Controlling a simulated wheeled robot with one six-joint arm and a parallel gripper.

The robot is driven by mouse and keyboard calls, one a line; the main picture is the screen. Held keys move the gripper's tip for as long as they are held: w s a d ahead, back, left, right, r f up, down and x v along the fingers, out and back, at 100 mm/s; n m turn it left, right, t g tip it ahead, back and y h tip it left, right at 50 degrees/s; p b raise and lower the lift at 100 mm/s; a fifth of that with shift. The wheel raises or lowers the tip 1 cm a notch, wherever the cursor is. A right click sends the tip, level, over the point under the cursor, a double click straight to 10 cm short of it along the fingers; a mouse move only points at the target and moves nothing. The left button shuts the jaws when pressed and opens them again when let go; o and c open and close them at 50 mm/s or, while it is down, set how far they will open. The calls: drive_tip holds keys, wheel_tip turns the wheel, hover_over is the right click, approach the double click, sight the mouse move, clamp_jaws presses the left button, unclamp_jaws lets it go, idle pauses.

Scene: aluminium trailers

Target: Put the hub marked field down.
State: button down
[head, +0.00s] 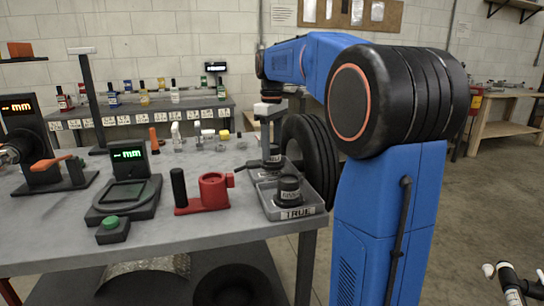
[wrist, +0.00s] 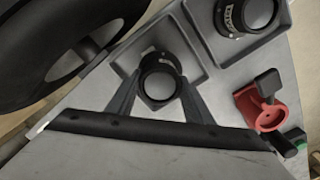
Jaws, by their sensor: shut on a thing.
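My gripper (wrist: 158,92) is shut on a dark round hub (wrist: 160,77), with one finger on each side of it. In the head view my gripper (head: 271,140) points down, and the held hub (head: 272,158) is at the rear tray (head: 293,174). The hub looks upright inside the tray's outline; whether it touches the floor I cannot tell. Its label is too small to read. A second dark hub (head: 289,188) with a pale label stands in the front tray (head: 268,204), marked TRUE. This hub also shows in the wrist view (wrist: 233,17).
A red fixture (head: 213,192) with a black post stands left of the trays. A gauge with a green display (head: 127,155) and a green button box (head: 113,230) are further left. A black tyre (head: 311,150) is close to the rear tray.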

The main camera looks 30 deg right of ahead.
sight(272, 147)
drive_tip(key=shift+f, duration=1.4)
drive_tip(key=shift+f, duration=0.1)
drive_tip(key=c, duration=0.9)
unclamp_jaws()
wheel_tip(272, 147, up, 12)
drive_tip(key=shift+r, duration=0.1)
